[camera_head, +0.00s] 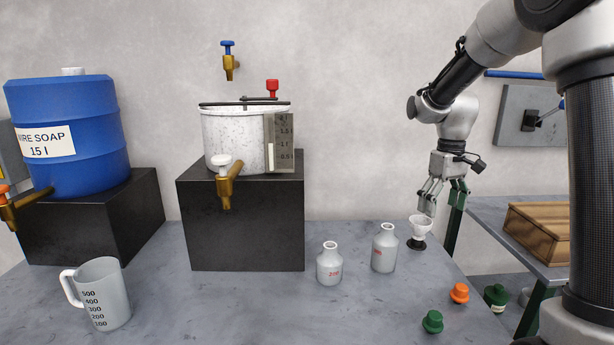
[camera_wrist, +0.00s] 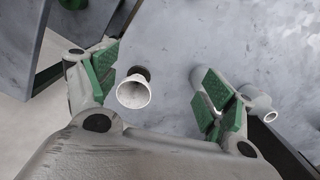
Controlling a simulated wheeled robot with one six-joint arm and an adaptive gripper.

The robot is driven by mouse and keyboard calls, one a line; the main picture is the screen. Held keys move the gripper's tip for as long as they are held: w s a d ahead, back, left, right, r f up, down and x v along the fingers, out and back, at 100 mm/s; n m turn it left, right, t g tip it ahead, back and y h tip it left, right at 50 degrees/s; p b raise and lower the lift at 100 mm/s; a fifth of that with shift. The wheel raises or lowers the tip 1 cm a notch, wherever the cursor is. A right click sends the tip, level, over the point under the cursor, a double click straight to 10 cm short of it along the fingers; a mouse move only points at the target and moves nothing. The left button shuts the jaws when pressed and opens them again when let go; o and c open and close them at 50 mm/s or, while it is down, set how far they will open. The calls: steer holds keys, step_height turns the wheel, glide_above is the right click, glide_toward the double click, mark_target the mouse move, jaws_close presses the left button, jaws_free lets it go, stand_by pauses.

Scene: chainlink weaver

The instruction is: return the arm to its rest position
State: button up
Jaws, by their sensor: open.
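My gripper (camera_head: 443,192) is on the right in the head view, above the right end of the grey bench. It points down and is open, with nothing between its fingers. In the wrist view its green-padded fingers (camera_wrist: 158,90) are spread wide. A small white cup or funnel (camera_head: 420,228) on a dark base stands on the bench just below it. The white cup also shows between the fingers in the wrist view (camera_wrist: 134,94), apart from the pads. My arm is stretched forward from the right side of the head view.
Two grey bottles (camera_head: 384,248) (camera_head: 329,264) stand left of the cup. Orange (camera_head: 459,293) and green (camera_head: 432,322) stoppers lie near the front right. A measuring jug (camera_head: 103,293), a blue soap barrel (camera_head: 75,150) and a white tank (camera_head: 237,140) are further left. A wooden crate (camera_head: 540,232) sits on the right-hand table.

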steer(key=s+r+m+t, duration=0.2)
steer(key=s+r, duration=0.2)
steer(key=s, duration=0.9)
steer(key=s+d+r+m+t, duration=0.1)
steer(key=s+r+m+t, duration=0.1)
steer(key=s, duration=1.1)
steer(key=shift+s+r+t, duration=0.3)
steer(key=shift+r+t, duration=0.2)
steer(key=shift+r, duration=0.45)
